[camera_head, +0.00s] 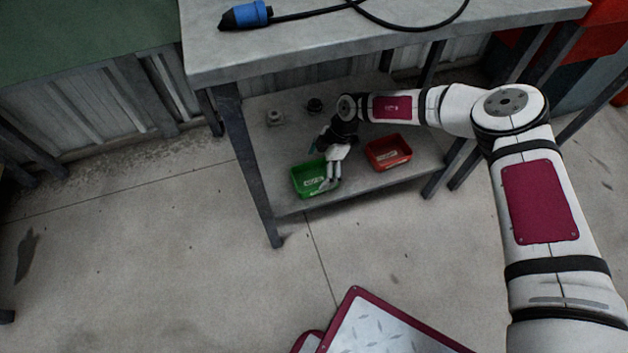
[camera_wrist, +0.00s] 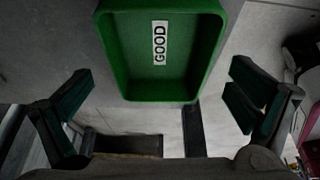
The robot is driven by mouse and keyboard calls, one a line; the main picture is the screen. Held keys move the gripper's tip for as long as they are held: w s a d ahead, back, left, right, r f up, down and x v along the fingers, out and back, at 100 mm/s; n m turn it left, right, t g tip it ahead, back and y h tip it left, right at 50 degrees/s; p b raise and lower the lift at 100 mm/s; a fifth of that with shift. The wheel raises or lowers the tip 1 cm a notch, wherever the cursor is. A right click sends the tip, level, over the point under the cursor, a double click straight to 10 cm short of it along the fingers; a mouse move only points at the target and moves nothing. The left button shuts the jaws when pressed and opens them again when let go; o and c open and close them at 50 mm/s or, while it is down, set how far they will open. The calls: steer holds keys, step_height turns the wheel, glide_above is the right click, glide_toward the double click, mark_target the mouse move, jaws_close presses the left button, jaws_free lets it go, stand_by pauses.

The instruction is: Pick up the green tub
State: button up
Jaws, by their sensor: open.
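The green tub (camera_head: 301,184) sits on the lower shelf of the grey table, near its front left. In the wrist view the green tub (camera_wrist: 121,58) is at the top centre, with a white "GOOD" label on its inside; it looks empty. My gripper (camera_head: 330,184) is over the right side of the tub in the head view. In the wrist view my gripper (camera_wrist: 155,105) has its fingers wide apart, one on each side and lower than the tub. Nothing is between the fingers, and they seem clear of the tub walls.
A red tub (camera_head: 389,153) stands on the shelf (camera_head: 345,190) to the right. Two small objects, a grey one (camera_head: 275,117) and a dark one (camera_head: 315,106), are at the back. The tabletop (camera_head: 400,38) above holds a blue plug (camera_head: 246,15) with black cable.

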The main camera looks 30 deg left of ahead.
mark_target(311, 182)
steer(key=b+x, duration=0.2)
steer(key=x, duration=0.2)
steer(key=c, duration=1.2)
steer(key=shift+o, duration=0.2)
steer(key=shift+r, duration=0.15)
steer(key=shift+r+p, duration=0.5)
steer(key=shift+r, duration=0.1)
steer(key=shift+s+d+r+p, duration=0.15)
steer(key=shift+r+p, duration=0.4)
steer(key=shift+r, duration=0.05)
steer(key=shift+s+d+r+p, duration=0.15)
steer(key=shift+r+p, duration=0.35)
steer(key=shift+r, duration=0.15)
steer(key=shift+s+d+r+p, duration=0.2)
steer(key=shift+s+d+p, duration=1.1)
steer(key=shift+s, duration=0.75)
steer(key=shift+s+d+r+p, duration=0.2)
steer(key=shift+s+d+p, duration=0.65)
steer(key=shift+s+d, duration=1)
steer(key=shift+s+d+r+p, duration=0.2)
steer(key=shift+s+d+p, duration=1.05)
steer(key=shift+s, duration=0.95)
